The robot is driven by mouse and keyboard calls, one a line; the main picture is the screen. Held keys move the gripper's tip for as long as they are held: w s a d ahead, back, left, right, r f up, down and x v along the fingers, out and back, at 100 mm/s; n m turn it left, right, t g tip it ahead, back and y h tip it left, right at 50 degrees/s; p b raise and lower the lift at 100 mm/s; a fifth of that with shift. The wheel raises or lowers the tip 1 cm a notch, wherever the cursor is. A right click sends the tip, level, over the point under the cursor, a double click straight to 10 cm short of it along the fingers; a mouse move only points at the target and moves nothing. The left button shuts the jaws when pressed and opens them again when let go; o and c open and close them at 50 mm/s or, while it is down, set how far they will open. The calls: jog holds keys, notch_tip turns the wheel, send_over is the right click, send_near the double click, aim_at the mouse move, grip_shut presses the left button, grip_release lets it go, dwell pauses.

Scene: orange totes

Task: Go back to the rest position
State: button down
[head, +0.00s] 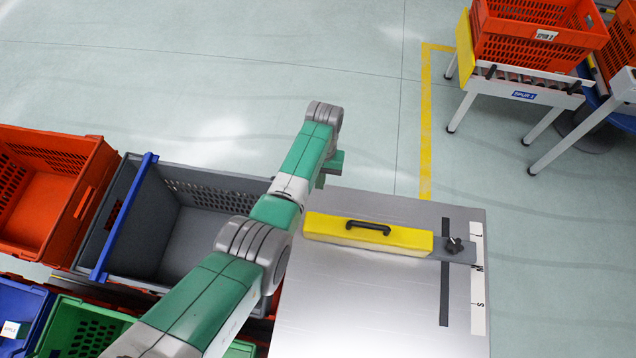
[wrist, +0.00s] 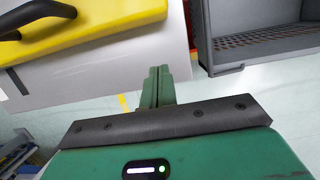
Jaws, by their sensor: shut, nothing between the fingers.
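My gripper (wrist: 157,88) shows in the wrist view with its two green fingers together and nothing between them. In the head view my green and grey arm reaches up from the bottom, and my gripper (head: 332,168) is near the far left corner of the metal table, seen from above. The fingertips are small there. In the wrist view the fingers lie between the table edge and a grey tote.
A metal table (head: 370,300) carries a yellow block (head: 368,232) with a black handle. A grey tote (head: 215,180) with a blue bar (head: 125,215) stands left of my arm. Orange totes (head: 40,195) stand at left; another (head: 535,40) sits on a roller stand at upper right. Open floor lies beyond.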

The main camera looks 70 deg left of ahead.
jog(key=v, duration=0.4)
jog(key=shift+r, duration=0.1)
